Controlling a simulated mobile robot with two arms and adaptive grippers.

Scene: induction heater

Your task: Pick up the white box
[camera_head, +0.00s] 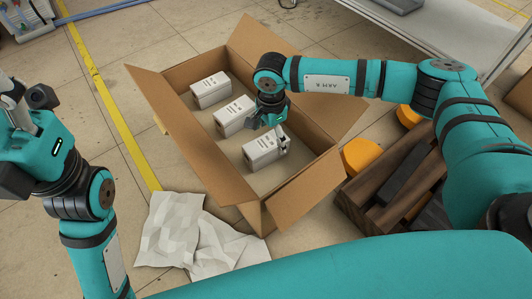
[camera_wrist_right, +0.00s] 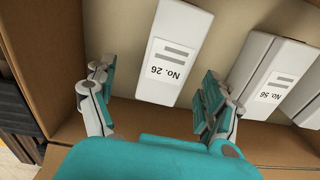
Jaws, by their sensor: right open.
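Three white boxes with printed labels stand in a row inside an open cardboard box (camera_head: 183,138). The nearest white box (camera_head: 257,153) is under my right gripper (camera_head: 270,130). In the right wrist view this white box (camera_wrist_right: 175,45) is labelled "No. 26" and lies between the spread fingers of my right gripper (camera_wrist_right: 157,82), with gaps on both sides. The middle white box (camera_head: 231,117) and the far white box (camera_head: 207,92) stand apart. A box labelled "No. 56" (camera_wrist_right: 262,75) is right of the right finger. My left gripper (camera_head: 18,108) is at the left edge, its fingers unclear.
Cardboard flaps (camera_head: 305,187) stick outward around the box. Crumpled pale paper (camera_head: 180,235) lies in front. A brown wooden crate (camera_head: 375,200) and orange objects (camera_head: 360,155) are at the right. A yellow floor line (camera_head: 115,115) runs along the left.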

